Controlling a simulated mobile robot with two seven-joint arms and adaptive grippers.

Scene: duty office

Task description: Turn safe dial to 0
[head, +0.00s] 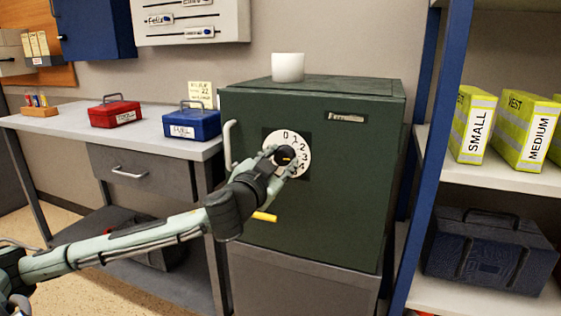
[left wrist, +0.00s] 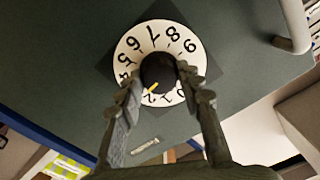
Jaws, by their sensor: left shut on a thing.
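The dark green safe (head: 340,205) stands at the middle of the head view, with a white numbered dial (head: 304,149) on its door and 0 at the top. The dial shows upside down in the left wrist view (left wrist: 152,34). My left gripper (head: 284,160) is shut on the dial's black knob (left wrist: 157,68), one finger on each side. The knob's yellow mark (left wrist: 152,88) points toward the 2 and 3 side; the exact number is hard to tell. The fingers hide part of the dial. My right gripper is not in view.
A door handle (head: 228,146) is left of the dial, and a yellow bar (head: 264,216) sits below the wrist. A white cup-like object (head: 288,67) stands on the safe. A desk (head: 60,121) with red (head: 115,111) and blue (head: 193,122) boxes is left; blue-framed shelves (head: 440,150) are right.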

